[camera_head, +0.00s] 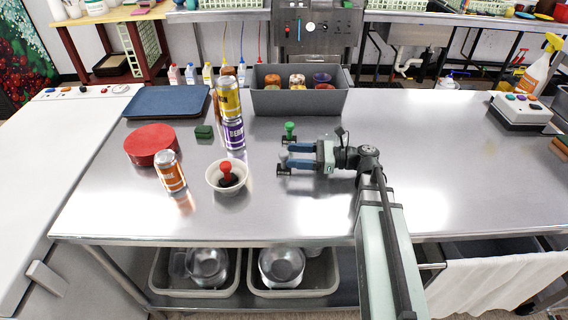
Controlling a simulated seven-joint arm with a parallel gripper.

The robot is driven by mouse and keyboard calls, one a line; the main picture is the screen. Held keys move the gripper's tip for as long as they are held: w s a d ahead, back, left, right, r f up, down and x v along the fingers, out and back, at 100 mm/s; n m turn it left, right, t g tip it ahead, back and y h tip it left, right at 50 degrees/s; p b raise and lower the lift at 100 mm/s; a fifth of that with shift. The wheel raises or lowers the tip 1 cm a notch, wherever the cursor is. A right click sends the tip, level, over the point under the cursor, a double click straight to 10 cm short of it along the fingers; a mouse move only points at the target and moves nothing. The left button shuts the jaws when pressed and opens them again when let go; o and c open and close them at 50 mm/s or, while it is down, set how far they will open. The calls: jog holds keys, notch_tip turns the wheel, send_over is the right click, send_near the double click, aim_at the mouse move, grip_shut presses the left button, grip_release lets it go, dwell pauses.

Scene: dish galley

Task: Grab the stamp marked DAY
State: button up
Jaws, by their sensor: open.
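A stamp with a red knob (226,172) and dark base stands in a white bowl (213,184) left of my gripper. A green-knobbed piece (290,128), which looks like another stamp, stands just behind my gripper's far finger, which hides its lower part. I cannot read DAY on either one. My gripper (283,156) reaches in from the right with its fingers pointing left, low over the metal table. It is open. A small pale shape shows near the fingertips, too small to tell what it is.
An orange can (171,172), a red round box (151,146), a green block (204,132) and a yellow can (228,100) on a purple can (234,135) stand left. A grey bin (268,103) with bowls is behind.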

aim_at(284, 152)
jog(key=shift+w+a, duration=0.15)
jog(key=shift+a, duration=1.8)
jog(key=c, duration=1)
